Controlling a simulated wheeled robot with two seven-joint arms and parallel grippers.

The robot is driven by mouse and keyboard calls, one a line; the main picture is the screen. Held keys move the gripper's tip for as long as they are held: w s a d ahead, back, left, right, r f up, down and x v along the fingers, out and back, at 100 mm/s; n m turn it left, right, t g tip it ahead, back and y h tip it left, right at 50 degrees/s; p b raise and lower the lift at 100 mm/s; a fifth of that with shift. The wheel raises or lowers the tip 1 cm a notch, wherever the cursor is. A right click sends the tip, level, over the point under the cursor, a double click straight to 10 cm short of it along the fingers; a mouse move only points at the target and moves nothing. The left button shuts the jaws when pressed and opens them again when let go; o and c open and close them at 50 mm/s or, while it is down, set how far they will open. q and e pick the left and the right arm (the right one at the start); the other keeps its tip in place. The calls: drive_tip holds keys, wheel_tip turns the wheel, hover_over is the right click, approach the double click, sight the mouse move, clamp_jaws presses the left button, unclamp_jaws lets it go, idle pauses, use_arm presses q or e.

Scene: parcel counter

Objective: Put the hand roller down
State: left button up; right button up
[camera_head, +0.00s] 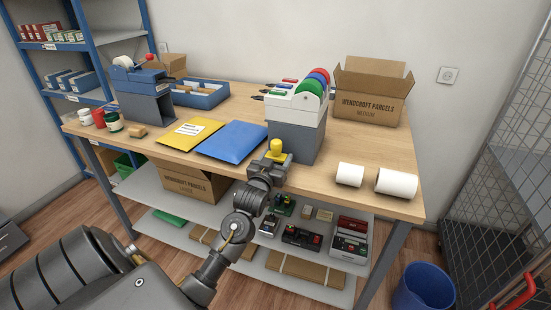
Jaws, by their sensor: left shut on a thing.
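My left gripper (270,165) is near the front edge of the wooden counter (225,168), in front of the grey dispenser stand. It is shut on the hand roller (276,147), of which a yellow upper part shows above the fingers. The rest of the roller is hidden by the gripper. I cannot tell whether the roller touches the counter. My right gripper is not in view.
A blue mailer (232,141) and a yellow mailer (190,133) lie left of my gripper. The grey stand (297,137) with tape rolls is close behind. Two white paper rolls (350,174) (396,184) lie to the right. An open carton (368,100) stands behind.

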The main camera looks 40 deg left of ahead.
use_arm(q)
drive_tip(key=shift+d+f, duration=0.1)
drive_tip(key=shift+f, duration=0.4)
drive_tip(key=o, duration=0.7)
drive_tip(key=shift+f, duration=0.1)
drive_tip(key=o, duration=0.4)
drive_tip(key=shift+w+f, duration=0.1)
drive_tip(key=shift+w, duration=0.05)
drive_tip(key=shift+c, duration=0.2)
drive_tip(key=shift+r, duration=0.6)
drive_tip(key=shift+s+r, duration=0.15)
drive_tip(key=shift+s, duration=0.1)
drive_tip(key=v, duration=1.1)
drive_tip(key=shift+s+r+b, duration=0.2)
drive_tip(key=shift+s+b, duration=0.1)
drive_tip(key=shift+b, duration=0.05)
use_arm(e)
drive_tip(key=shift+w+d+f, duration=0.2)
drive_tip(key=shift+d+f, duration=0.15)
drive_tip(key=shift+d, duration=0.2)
use_arm(q)
drive_tip(key=shift+d, duration=0.1)
